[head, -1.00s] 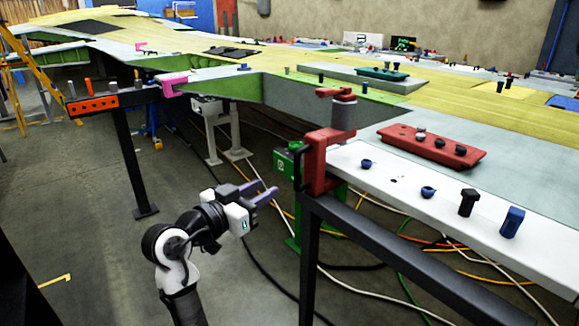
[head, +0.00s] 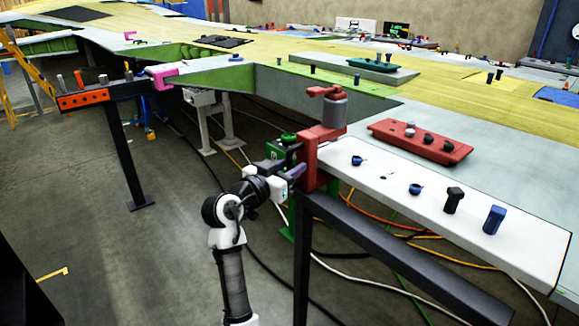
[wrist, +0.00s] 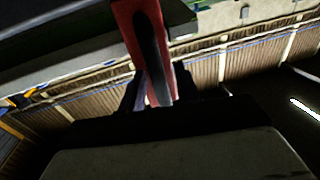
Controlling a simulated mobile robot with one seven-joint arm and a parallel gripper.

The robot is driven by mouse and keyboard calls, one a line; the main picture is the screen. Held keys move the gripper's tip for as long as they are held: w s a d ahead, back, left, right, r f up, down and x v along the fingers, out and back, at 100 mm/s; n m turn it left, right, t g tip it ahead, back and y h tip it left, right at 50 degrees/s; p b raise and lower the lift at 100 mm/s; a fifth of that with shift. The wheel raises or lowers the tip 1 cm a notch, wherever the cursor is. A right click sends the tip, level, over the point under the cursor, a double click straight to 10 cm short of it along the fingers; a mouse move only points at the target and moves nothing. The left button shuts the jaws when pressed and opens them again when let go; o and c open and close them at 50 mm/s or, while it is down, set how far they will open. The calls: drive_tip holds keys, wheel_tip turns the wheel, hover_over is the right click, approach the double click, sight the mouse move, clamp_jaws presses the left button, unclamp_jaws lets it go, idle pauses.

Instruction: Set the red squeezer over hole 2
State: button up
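The red squeezer (head: 312,158), a C-shaped tool with a grey cylinder and red lever on top, stands upright at the near left corner of the white panel. My gripper (head: 293,172) is at its left side, by the dark handle. In the wrist view the red body with its black handle (wrist: 152,50) lies between my dark fingers (wrist: 158,92); shadow hides whether they touch it. The white panel (head: 455,222) has a small dark hole (head: 389,182) between two blue round fittings (head: 358,160). No hole number is readable.
A black bolt-like piece (head: 453,200) and a blue one (head: 494,219) stand farther right on the panel. A red tray (head: 420,142) lies behind it. A dark beam (head: 400,258) runs under the panel edge. Cables cross the floor below.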

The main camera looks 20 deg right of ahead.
clamp_jaws()
drive_tip(key=shift+s, duration=0.1)
drive_tip(key=s+d, duration=0.3)
drive_tip(key=s, duration=0.5)
drive_tip(key=shift+b, duration=0.45)
unclamp_jaws()
drive_tip(key=shift+a, duration=0.1)
